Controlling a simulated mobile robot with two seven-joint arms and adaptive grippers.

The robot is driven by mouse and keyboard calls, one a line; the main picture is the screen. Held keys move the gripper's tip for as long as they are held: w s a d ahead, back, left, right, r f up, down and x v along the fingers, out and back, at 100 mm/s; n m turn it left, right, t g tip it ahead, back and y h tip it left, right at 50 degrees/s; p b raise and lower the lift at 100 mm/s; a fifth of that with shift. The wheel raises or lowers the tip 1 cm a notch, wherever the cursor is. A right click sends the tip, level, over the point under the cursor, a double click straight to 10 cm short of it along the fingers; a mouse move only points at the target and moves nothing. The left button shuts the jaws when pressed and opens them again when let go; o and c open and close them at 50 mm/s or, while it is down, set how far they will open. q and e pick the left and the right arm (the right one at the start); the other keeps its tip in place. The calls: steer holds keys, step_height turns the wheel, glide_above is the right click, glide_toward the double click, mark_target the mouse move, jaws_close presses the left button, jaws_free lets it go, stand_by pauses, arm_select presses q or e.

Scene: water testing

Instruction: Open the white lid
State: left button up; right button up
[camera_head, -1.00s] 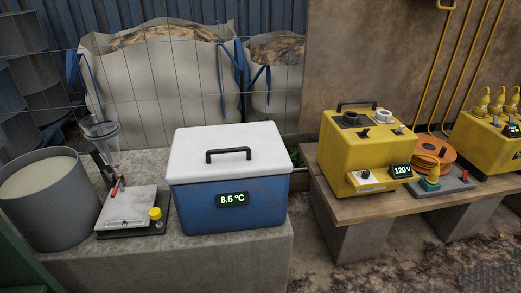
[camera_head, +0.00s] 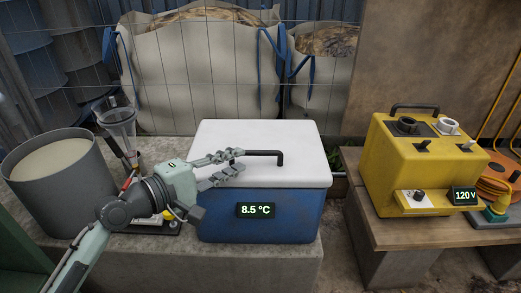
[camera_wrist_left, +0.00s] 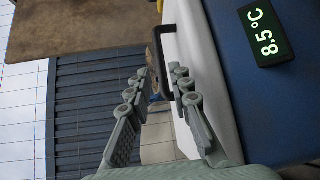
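The white lid (camera_head: 293,174) sits flat and closed on the blue cooler box (camera_head: 290,222), whose display reads 8.5 °C. A black bar handle (camera_head: 265,153) stands on the lid. My left gripper (camera_head: 241,163) is open, with its fingertips at the left end of the handle and partly covering it. In the left wrist view the handle (camera_wrist_left: 164,35) shows ahead of and between the two spread fingertips (camera_wrist_left: 160,82); I cannot tell whether they touch it. The lid (camera_wrist_left: 210,75) fills the right of centre there. My right gripper is not in view.
A grey bucket (camera_head: 88,195) stands left, behind my left arm. A clear funnel (camera_head: 118,122) and a small scale partly hidden by my arm are beside the box. A yellow device (camera_head: 420,165) stands on the wooden bench (camera_head: 400,233) at right. Large white bags (camera_head: 200,75) stand behind.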

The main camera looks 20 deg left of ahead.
mark_target(252, 155)
arm_select(q)
steer(key=x, duration=0.6)
steer(key=shift+w+d+f, duration=0.1)
steer(key=shift+w+d, duration=0.15)
jaws_close()
